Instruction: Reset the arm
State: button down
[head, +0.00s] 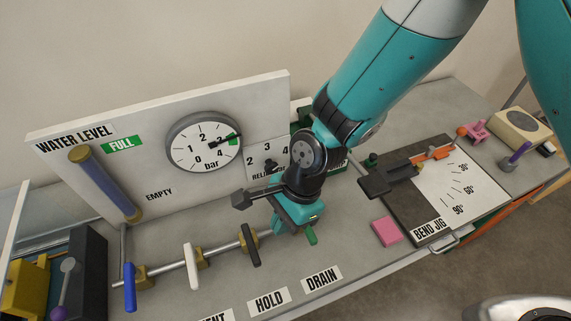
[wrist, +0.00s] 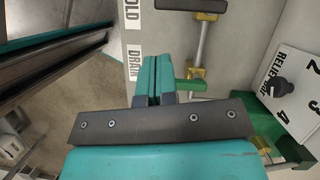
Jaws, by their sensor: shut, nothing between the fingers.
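My gripper (head: 284,230) is shut and empty, low over the cart's pipe row. Its closed teal fingers show in the wrist view (wrist: 152,78). The green valve handle (head: 311,236) is just right of the gripper in the head view. The same green handle (wrist: 190,85) lies close beside the fingertips in the wrist view; I cannot tell whether they touch. My gripper hides part of the pipe and fittings there. My arm reaches down from the upper right.
Blue (head: 130,287), white (head: 191,268) and black (head: 250,245) valve handles stand along the pipe. Behind is a panel with a pressure gauge (head: 203,142) and a relief knob (wrist: 275,88). A pink block (head: 387,232) and the bend jig (head: 432,228) are to the right.

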jog(key=w+d+r+n+t+b, duration=0.1)
jog(key=w+d+r+n+b, duration=0.1)
jog(key=d+r+n+b, duration=0.6)
jog(key=s+d+r+n+t+b, duration=0.1)
jog(key=s+d+r+n+b, duration=0.3)
jog(key=s+d+n, duration=0.3)
jog(key=d+n, duration=0.2)
jog(key=d, duration=0.1)
jog(key=shift+d+r+t+y, duration=0.25)
jog(key=shift+t+y, duration=0.15)
